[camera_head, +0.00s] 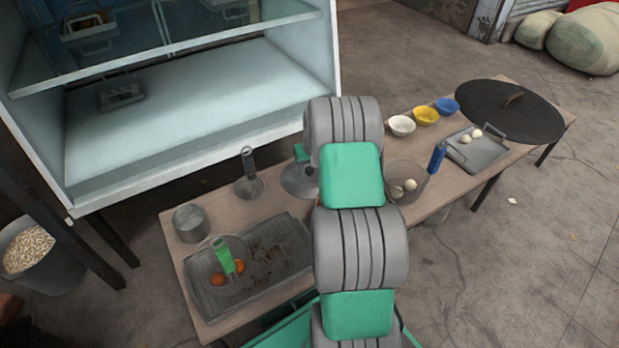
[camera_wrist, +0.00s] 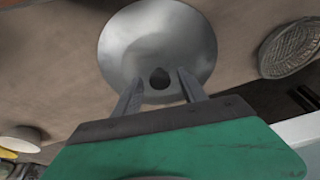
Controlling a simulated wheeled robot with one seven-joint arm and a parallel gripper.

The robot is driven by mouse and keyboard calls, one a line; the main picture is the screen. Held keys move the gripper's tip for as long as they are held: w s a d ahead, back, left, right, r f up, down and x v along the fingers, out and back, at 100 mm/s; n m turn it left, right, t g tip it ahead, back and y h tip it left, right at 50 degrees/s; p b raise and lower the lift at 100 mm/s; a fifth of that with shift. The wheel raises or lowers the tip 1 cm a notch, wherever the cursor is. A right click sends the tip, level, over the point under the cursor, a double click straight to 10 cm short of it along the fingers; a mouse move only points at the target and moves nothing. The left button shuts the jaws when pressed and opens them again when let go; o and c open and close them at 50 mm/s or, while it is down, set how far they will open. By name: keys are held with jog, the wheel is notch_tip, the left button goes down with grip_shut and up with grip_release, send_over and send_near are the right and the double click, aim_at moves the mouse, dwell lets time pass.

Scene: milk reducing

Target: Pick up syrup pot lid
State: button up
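The syrup pot lid appears to be a round, shiny grey metal disc with a dark knob (camera_wrist: 160,78) at its centre. The disc (camera_wrist: 133,45) fills the upper middle of the wrist view. In the head view a grey disc (camera_head: 294,181) lies on the table, partly hidden behind my arm. My gripper (camera_wrist: 160,78) is open, its two fingers over the near part of the lid, with the knob between or just beyond the fingertips. Contact cannot be told. In the head view the fingers are mostly hidden.
A grey item with an upright handle (camera_head: 248,186) stands left of the disc. A pot (camera_head: 188,222) and a tray (camera_head: 285,262) are at the left end. A glass bowl (camera_head: 408,168), blue bottle (camera_head: 437,158) and small bowls (camera_head: 402,125) are right. A cabinet (camera_head: 200,125) stands behind.

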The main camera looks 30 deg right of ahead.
grip_shut()
dwell(0.3)
dwell(0.3)
